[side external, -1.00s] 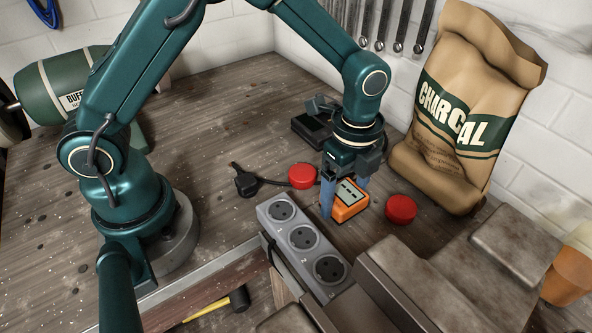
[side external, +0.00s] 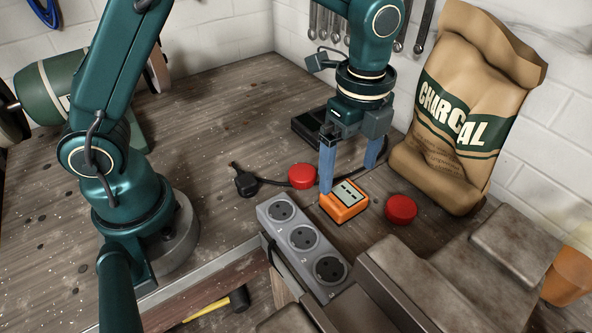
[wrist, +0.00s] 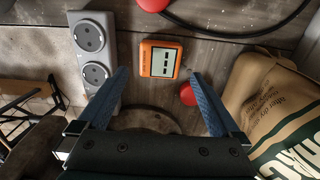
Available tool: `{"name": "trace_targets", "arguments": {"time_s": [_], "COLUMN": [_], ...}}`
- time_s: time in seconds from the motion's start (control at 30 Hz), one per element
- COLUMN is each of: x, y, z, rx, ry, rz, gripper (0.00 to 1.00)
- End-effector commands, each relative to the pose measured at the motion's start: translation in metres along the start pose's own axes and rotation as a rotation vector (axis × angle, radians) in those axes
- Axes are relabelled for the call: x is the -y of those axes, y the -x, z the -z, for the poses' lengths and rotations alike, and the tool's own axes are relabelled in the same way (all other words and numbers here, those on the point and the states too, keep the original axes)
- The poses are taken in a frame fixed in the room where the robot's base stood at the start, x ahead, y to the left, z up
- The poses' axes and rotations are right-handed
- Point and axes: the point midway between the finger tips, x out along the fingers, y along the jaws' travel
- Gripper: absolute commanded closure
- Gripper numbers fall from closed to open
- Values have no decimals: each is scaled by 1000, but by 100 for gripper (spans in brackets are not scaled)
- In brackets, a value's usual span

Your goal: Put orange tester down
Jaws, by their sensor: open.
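The orange tester (side external: 345,201) with a pale display lies on the wooden bench, just beyond the grey socket strip and between two red round caps. It also shows in the wrist view (wrist: 161,59), with the display facing up. My gripper (side external: 350,180) is open and empty, with its blue fingers spread wide above and around the tester's far side. In the wrist view my gripper (wrist: 158,75) has clear space between its fingers, and the tester sits apart from both. Nothing hides the tester.
A grey socket strip (side external: 303,240) lies left of the tester. One red cap (side external: 302,176) is behind it and another red cap (side external: 401,209) is to its right. A black plug (side external: 246,184) with cable, a charcoal bag (side external: 460,120) and a metal vise (side external: 400,270) stand around.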

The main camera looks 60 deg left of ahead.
Motion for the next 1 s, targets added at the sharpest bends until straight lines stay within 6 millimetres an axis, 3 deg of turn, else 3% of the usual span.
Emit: {"name": "trace_targets", "arguments": {"time_s": [0.2, 0.47, 0.57, 0.8, 1.0], "x": [1, -3, -12, -54, -94], "y": [38, 60, 73, 101, 103], "z": [0, -5, -15, -49, -71], "rx": [-1, -6, -20, -105, -217], "ry": [0, 54, 180, 670, 1084], "rz": [4, 18, 57, 195, 298], "gripper": [0, 0, 0, 0, 0]}}
